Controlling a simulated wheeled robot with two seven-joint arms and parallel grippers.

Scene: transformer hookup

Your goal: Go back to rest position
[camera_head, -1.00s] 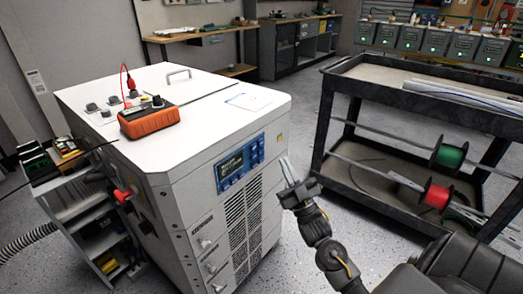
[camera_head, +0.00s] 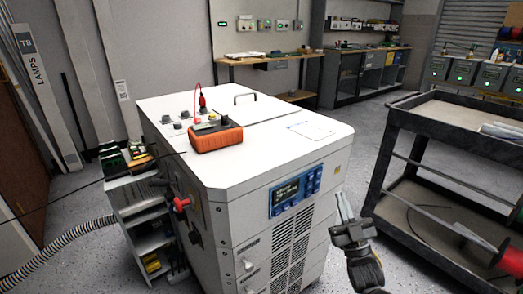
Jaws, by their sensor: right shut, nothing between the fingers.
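My right gripper (camera_head: 345,212) is at the lower right of the head view, in front of the right side of the white cabinet (camera_head: 240,180). Its fingers point up, are together and hold nothing. It appears apart from the cabinet, beside the blue display panel (camera_head: 295,192) on the front face. My left gripper is not in view. An orange meter (camera_head: 216,138) lies on the cabinet top, with a red lead rising to a red plug (camera_head: 202,101) in a terminal.
A dark two-shelf cart (camera_head: 436,128) stands to the right, with a red spool (camera_head: 510,258) on its lower shelf. A small shelf unit (camera_head: 145,215) adjoins the cabinet's left side, and a ribbed hose (camera_head: 60,252) runs along the floor. Workbenches (camera_head: 365,60) line the back wall.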

